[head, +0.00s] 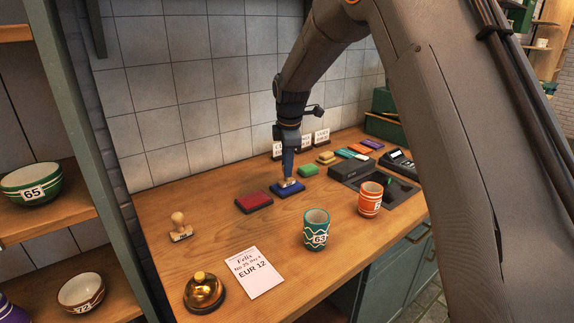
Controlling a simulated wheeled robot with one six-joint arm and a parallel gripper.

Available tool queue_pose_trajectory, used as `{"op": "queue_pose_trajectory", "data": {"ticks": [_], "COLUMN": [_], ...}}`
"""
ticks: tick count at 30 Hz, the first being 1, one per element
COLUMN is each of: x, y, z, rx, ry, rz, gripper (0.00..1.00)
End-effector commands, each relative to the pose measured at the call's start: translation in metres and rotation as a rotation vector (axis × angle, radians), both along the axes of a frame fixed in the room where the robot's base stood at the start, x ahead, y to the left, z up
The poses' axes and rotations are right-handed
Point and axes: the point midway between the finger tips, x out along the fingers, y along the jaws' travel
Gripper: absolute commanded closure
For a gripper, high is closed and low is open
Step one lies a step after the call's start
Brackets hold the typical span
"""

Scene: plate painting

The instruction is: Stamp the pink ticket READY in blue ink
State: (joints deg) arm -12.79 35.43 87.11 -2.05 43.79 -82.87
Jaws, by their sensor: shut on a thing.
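The pale pink ticket (254,272) lies flat on the wooden counter near its front edge, with printed text including "Felix". My gripper (288,180) points down at the blue ink pad (289,189). It is shut on a small stamp (287,184), mostly hidden by the jaws, which is at the pad; whether it touches the ink I cannot tell. The stamp's wording cannot be read. A second wooden stamp (180,228) stands on the counter at the left. A red ink pad (254,202) lies left of the blue one, and a green pad (308,170) lies to its right.
A brass bell (203,292) stands left of the ticket. A teal mug (316,230) and an orange mug (369,200) stand to its right. Small cards (306,140) stand by the tiled wall. The counter between the left stamp and the ticket is clear.

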Motion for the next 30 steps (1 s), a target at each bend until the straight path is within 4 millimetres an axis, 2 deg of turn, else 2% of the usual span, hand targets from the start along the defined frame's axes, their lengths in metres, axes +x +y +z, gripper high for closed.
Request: {"op": "queue_pose_trajectory", "data": {"ticks": [24, 30], "x": [0.0, 0.0], "y": [0.0, 0.0], "z": [0.062, 0.069], "rx": [0.0, 0.0], "ry": [-0.003, -0.002], "rz": [0.0, 0.0], "gripper": [0.91, 0.91]}}
